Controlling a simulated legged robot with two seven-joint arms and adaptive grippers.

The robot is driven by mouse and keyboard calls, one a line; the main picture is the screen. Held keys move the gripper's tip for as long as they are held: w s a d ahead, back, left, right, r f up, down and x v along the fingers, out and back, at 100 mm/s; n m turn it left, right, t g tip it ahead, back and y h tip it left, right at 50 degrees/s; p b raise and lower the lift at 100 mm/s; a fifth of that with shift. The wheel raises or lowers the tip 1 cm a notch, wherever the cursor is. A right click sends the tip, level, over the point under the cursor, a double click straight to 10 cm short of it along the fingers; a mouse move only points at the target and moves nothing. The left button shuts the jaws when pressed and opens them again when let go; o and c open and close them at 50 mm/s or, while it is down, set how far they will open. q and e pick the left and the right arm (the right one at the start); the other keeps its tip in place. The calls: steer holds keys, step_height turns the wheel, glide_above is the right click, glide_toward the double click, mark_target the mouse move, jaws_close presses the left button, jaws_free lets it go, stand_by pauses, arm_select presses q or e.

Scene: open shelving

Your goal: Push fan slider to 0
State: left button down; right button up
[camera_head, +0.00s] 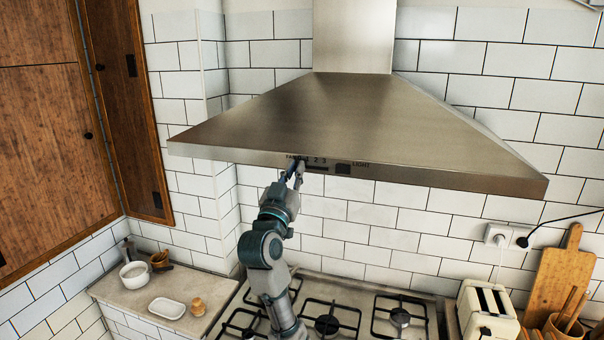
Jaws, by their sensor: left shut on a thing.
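The steel range hood (350,125) hangs on the tiled wall above the stove. Its front edge bears a fan slider panel (317,167) marked with numbers, and a dark light switch (343,169) to the right of it. My left gripper (296,170) is raised to the left part of the fan panel, its fingers shut at the slider. The fingers hide the slider knob and part of the fan marking, so I cannot read the slider's exact position. My right gripper does not show.
Below is a gas stove (327,325) with several burners. A toaster (487,310) and a cutting board (560,280) stand at the right. A white bowl (134,274), a dish (167,308) and small jars are on the left counter. A wooden cabinet (50,130) is at the left.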

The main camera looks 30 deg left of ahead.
arm_select(q)
steer(key=c, duration=1.2)
jaws_free()
steer(key=shift+a, duration=0.2)
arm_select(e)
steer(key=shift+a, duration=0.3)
arm_select(q)
steer(key=shift+s+a+f, duration=0.1)
steer(key=shift+s+f, duration=0.05)
steer(key=v, duration=1.1)
steer(key=shift+s+d+f, duration=0.15)
steer(key=shift+d, duration=0.1)
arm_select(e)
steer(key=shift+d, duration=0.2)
